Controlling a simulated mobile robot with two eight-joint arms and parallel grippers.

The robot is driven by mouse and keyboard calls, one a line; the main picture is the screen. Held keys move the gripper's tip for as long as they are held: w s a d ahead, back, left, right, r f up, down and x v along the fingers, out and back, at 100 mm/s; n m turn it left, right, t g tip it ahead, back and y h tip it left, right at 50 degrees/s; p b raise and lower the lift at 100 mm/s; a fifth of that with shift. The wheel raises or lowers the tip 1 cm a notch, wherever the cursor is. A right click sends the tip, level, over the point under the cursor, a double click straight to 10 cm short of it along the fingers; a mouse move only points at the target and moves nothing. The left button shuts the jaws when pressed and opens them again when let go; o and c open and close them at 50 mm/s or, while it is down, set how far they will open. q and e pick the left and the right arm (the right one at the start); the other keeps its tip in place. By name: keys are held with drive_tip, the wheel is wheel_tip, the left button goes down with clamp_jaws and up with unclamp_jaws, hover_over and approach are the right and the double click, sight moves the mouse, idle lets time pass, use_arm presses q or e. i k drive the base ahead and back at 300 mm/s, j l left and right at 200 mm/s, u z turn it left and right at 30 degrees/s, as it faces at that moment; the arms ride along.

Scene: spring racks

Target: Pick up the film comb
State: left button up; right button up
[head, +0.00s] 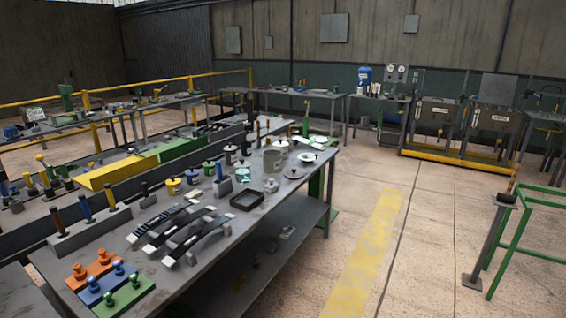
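I cannot make out a film comb for certain among the many small items on the long grey workbench (62,278). Three curved dark strips with pale ends lie side by side near its front: a back strip (165,220), a middle strip (186,234) and a front strip (205,240). A shallow black tray (247,200) sits to their right. Farther back stand a grey cylinder (272,161) and a white round dish (308,157). Neither of my grippers shows in the head view.
Orange (93,271), blue (108,286) and green (126,300) blocks with knobs sit at the bench's near end. A green frame (530,215) stands on the right. The floor with the yellow stripe (372,250) is clear. More benches line the back.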

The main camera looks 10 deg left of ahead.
sight(146, 193)
drive_tip(key=i+u, duration=0.35)
drive_tip(key=i+l+u, duration=0.25)
drive_tip(key=u, duration=0.15)
drive_tip(key=i+l+u, duration=0.5)
drive_tip(key=u, duration=0.25)
drive_tip(key=i+l+u, duration=0.25)
drive_tip(key=u, duration=0.2)
drive_tip(key=i+l+u, duration=0.1)
drive_tip(key=l+u, duration=0.3)
drive_tip(key=j, duration=0.1)
